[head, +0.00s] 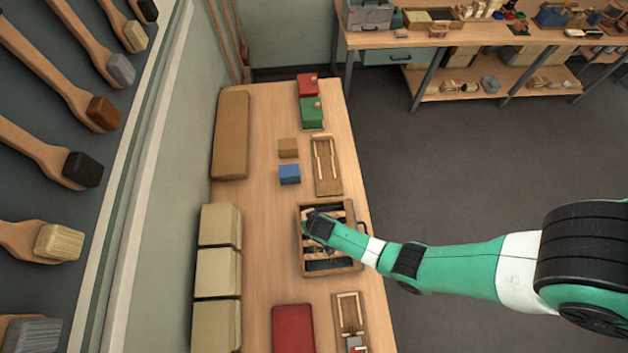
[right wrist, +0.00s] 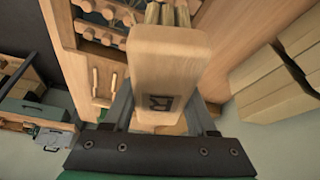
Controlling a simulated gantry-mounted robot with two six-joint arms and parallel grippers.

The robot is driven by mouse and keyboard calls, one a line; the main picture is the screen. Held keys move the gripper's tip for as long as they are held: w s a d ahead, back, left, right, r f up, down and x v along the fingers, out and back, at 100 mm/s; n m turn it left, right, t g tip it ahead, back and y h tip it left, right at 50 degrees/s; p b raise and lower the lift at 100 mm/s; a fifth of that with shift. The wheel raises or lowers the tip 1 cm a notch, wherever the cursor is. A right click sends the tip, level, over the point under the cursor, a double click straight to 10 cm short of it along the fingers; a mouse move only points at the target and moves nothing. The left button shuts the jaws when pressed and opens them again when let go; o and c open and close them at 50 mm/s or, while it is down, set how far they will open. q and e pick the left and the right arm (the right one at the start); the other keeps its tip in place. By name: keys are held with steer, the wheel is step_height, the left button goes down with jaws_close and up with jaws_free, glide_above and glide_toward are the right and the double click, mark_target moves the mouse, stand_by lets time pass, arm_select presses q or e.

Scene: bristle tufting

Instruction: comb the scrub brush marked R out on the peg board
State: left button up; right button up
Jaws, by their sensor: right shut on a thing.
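The scrub brush marked R (right wrist: 170,65) is a pale wooden block with a dark R on its near end, in the right wrist view. Pale tufts show past its far end. My right gripper (right wrist: 160,118) is shut on it, one finger on each side. In the head view my right gripper (head: 318,228) is over a wooden frame (head: 358,262) with dark slots and pale pieces; the brush cannot be made out there. Wooden pegs (right wrist: 100,36) show left of the brush in the right wrist view, apparently the peg board. Whether the tufts touch pegs cannot be told. My left gripper is not in view.
On the bench (head: 258,255) lie a blue block (head: 289,174), a tan block (head: 288,148), a wooden tray (head: 327,165), a red pad (head: 292,330) and another tray (head: 349,320). Tan stacked blocks (head: 217,272) line the wall side. Green and red boxes (head: 312,112) stand farther back.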

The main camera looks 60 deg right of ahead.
steer(key=s+d+r+m+p, duration=0.1)
steer(key=s+d+p, duration=0.2)
steer(key=s+d, duration=0.35)
steer(key=f+b, duration=0.2)
steer(key=a+f+b, duration=0.1)
steer(key=f+b, duration=0.1)
steer(key=s+f+b, duration=0.1)
steer(key=f+b, duration=0.1)
steer(key=b, duration=0.1)
steer(key=shift+a+f, duration=0.35)
